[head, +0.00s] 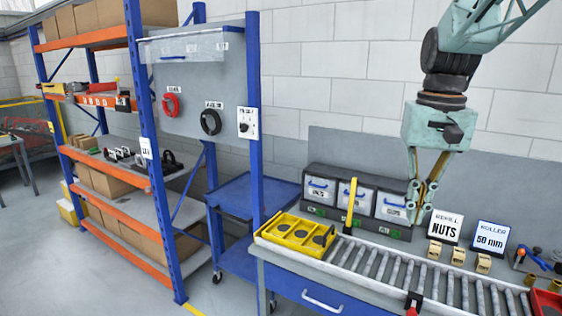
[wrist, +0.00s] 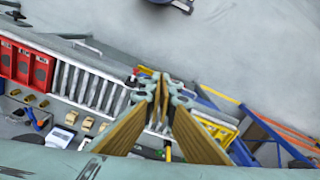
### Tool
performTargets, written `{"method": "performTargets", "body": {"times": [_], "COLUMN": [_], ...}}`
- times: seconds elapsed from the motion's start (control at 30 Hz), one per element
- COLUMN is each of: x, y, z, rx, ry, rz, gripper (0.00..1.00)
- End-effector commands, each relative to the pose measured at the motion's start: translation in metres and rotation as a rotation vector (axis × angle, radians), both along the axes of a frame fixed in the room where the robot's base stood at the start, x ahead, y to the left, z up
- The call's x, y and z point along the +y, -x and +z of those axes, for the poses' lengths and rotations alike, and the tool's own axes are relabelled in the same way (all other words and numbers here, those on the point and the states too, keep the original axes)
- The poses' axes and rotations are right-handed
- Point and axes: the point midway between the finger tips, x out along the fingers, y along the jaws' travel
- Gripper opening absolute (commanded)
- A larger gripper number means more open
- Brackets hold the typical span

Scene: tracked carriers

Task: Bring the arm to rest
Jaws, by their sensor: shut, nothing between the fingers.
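My gripper (head: 418,218) hangs pointing down at the right of the head view, in front of the grey wall panel and above the back of the roller conveyor (head: 395,270). Its two fingers are closed together and hold nothing. In the wrist view the fingertips of my gripper (wrist: 160,82) meet over the conveyor area, with the rollers (wrist: 88,85) to their left. The fingertips overlap the right end of the drawer unit (head: 312,212) in the head view, and I cannot tell the exact gap.
A yellow tray (head: 268,228) sits at the conveyor's left end. Red bins (wrist: 22,66) show in the wrist view. A blue cart (head: 250,190) and shelving (head: 110,205) stand left.

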Motion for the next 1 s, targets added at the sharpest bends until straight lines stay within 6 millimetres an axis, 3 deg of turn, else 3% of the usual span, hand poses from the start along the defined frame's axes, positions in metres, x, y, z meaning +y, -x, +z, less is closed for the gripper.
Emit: {"method": "performTargets", "body": {"times": [0.53, 1.0], "x": [0.035, 0.059], "y": [0.081, 0.151], "z": [0.019, 0.02], "rx": [-0.087, -0.161], "ry": [0.022, 0.037], "rz": [0.065, 0.12], "gripper": [0.0, 0.0]}}
